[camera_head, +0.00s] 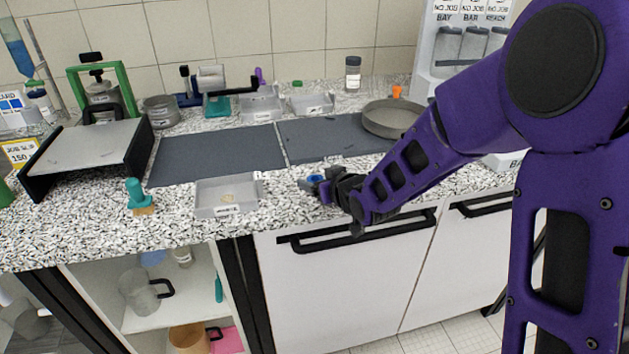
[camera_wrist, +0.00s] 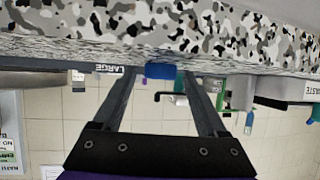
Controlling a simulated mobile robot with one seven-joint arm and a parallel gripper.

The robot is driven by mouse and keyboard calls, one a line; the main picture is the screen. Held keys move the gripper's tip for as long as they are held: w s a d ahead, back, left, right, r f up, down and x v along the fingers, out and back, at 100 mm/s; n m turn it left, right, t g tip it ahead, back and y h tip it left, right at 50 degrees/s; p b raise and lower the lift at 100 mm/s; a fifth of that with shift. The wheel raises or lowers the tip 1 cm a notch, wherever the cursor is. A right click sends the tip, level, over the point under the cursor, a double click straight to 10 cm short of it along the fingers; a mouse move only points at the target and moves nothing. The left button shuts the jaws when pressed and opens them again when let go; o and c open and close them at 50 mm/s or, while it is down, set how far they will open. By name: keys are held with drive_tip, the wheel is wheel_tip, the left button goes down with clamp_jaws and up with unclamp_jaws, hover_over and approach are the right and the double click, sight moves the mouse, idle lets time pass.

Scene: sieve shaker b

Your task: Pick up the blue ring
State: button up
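The blue ring (camera_head: 315,179) is small and lies on the speckled counter near its front edge, right of the small grey tray. My gripper (camera_head: 325,186) is low over the counter right at the ring, reaching in from the right. In the wrist view, which appears upside down, the blue ring (camera_wrist: 160,71) shows between the tips of my two dark fingers (camera_wrist: 159,76). The fingers are apart, with a narrow gap seen at each side of the ring. Part of the ring is hidden by the gripper in the head view.
A grey tray (camera_head: 204,207) and a teal-handled brush (camera_head: 137,194) stand to the left. Dark mats (camera_head: 217,156) lie behind. A round sieve pan (camera_head: 393,119) is at the back right, near my forearm. Cabinet handles (camera_head: 357,229) project below the counter edge.

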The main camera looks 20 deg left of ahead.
clamp_jaws()
